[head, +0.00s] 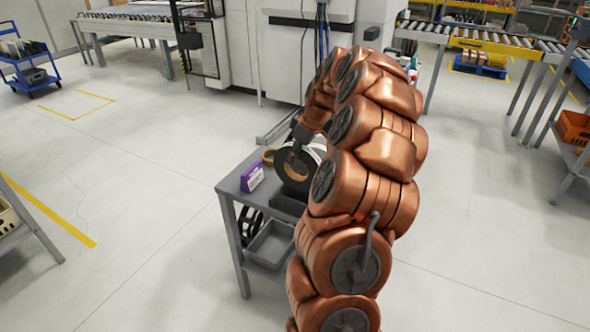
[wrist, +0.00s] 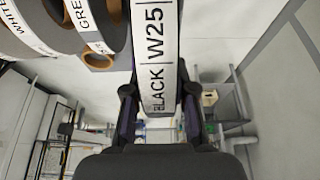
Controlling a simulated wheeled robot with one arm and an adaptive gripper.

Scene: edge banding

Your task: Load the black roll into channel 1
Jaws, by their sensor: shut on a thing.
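The black roll (wrist: 158,60) fills the middle top of the wrist view, edge-on, with a white label reading "BLACK W25". My gripper (wrist: 158,98) is shut on it, with one finger on each side of its rim. In the head view the black roll (head: 286,175) shows as a dark disc with a brown core at the cart's right side, and my gripper's fingers are at its upper part. I cannot tell whether the roll touches the cart or its holder. Channel 1 cannot be made out in either view.
Rolls labelled WHITE (wrist: 28,32) and GREY (wrist: 92,30) stand to the left in the wrist view. A purple box (head: 252,179) and a brown ring (head: 267,156) lie on the grey cart (head: 230,186). A grey bin (head: 270,246) sits on its lower shelf.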

